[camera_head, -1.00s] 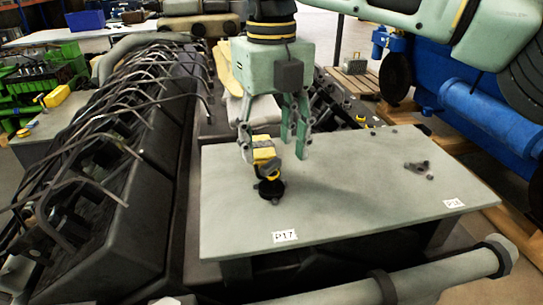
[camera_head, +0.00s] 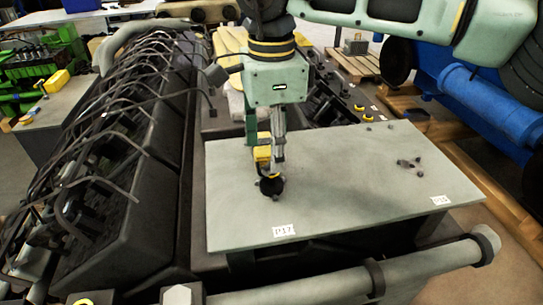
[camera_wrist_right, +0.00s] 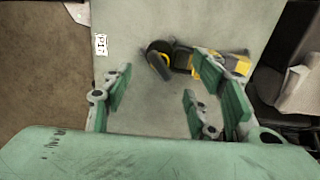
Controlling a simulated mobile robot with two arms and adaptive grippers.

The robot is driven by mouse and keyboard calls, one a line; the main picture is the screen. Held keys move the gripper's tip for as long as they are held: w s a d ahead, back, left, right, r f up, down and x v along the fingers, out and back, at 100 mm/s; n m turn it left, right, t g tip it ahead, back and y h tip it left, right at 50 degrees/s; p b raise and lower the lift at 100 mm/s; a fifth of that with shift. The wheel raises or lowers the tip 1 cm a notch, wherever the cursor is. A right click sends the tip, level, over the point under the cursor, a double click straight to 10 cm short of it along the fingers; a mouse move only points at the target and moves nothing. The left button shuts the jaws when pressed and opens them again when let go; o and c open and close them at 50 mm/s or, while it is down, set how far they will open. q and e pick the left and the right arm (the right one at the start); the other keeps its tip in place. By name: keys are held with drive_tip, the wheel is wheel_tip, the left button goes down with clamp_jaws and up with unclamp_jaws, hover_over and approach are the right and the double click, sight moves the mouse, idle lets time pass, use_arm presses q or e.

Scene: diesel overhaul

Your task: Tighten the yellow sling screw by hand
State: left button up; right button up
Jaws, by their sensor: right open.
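The yellow sling screw (camera_head: 263,155) stands on the grey table plate (camera_head: 340,180) by the P17 label, with a round black base (camera_head: 271,187). In the right wrist view the yellow and black sling screw (camera_wrist_right: 180,57) lies beyond the fingers, partly behind the right-hand finger. My right gripper (camera_head: 270,150) points down at it from above, its fingers partly in front of it in the head view. In the right wrist view the fingers (camera_wrist_right: 165,100) are spread apart with bare plate between them. I cannot tell whether a finger touches the screw. My left gripper is not in view.
Small dark parts (camera_head: 410,163) lie at the plate's right side, near another label. A dark engine block with several bent pipes (camera_head: 110,140) stands to the left. A grey bar (camera_head: 400,272) runs along the front. The plate's middle is clear.

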drive_tip(key=n+p, duration=0.1)
drive_tip(key=n, duration=0.2)
drive_tip(key=shift+r, duration=0.15)
drive_tip(key=n+p, duration=0.2)
drive_tip(key=n, duration=0.2)
drive_tip(key=shift+n, duration=0.4)
wheel_tip(320, 180, down, 4)
drive_tip(key=b, duration=0.3)
drive_tip(key=shift+f, duration=0.2)
drive_tip(key=shift+f+b, duration=0.5)
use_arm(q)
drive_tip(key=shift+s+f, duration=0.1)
use_arm(e)
drive_tip(key=shift+o, duration=0.2)
drive_tip(key=shift+s, duration=0.1)
